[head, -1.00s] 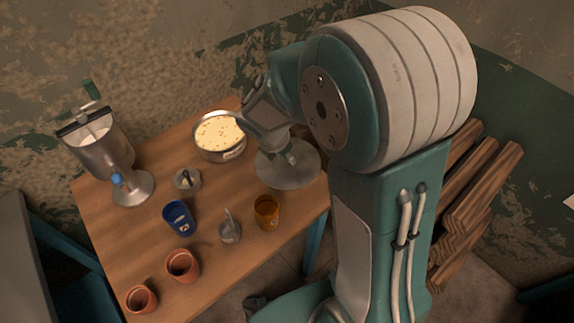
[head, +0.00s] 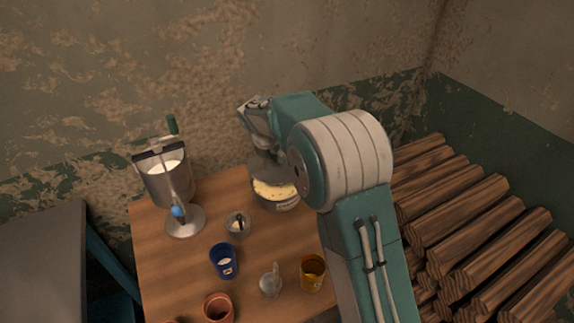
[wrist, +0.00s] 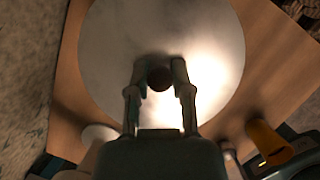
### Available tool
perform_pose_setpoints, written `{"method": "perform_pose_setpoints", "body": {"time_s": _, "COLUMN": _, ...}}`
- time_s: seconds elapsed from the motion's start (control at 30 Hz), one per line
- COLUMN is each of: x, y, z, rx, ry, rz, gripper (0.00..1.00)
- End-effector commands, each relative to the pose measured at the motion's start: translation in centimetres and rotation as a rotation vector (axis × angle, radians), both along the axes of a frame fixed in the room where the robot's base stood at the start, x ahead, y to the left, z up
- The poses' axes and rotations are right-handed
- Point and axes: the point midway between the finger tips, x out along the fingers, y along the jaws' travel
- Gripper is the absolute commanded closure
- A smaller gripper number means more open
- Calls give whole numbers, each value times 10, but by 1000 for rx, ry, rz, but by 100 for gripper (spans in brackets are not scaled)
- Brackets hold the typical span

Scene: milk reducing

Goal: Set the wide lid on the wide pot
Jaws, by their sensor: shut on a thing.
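The wide pot (head: 276,204) stands at the back of the wooden table, with pale, speckled contents visible at its front. The wide lid (head: 267,170) is a grey metal disc held over the rear part of the pot. A strip of the contents shows below the lid's front edge, and I cannot tell whether lid and rim touch. In the wrist view the lid (wrist: 115,50) fills the upper middle and hides the pot. My gripper (wrist: 160,72) is shut on the lid's dark round knob (wrist: 160,79). In the head view my arm partly hides the lid's right side.
A metal hand-cranked machine (head: 168,185) stands at left. A small lid (head: 237,224), a blue cup (head: 224,261), a clear vessel (head: 270,282), an amber cup (head: 313,273) and a clay pot (head: 218,308) stand nearer. Stacked logs (head: 470,220) lie at right, off the table.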

Motion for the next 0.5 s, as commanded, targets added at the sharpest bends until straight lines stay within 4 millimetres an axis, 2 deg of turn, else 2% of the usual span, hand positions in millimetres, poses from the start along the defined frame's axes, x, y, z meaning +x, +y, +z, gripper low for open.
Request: {"method": "perform_pose_setpoints", "body": {"time_s": 0.5, "x": 0, "y": 1, "z": -40, "rx": -2, "ry": 1, "rz": 0, "gripper": 100}}
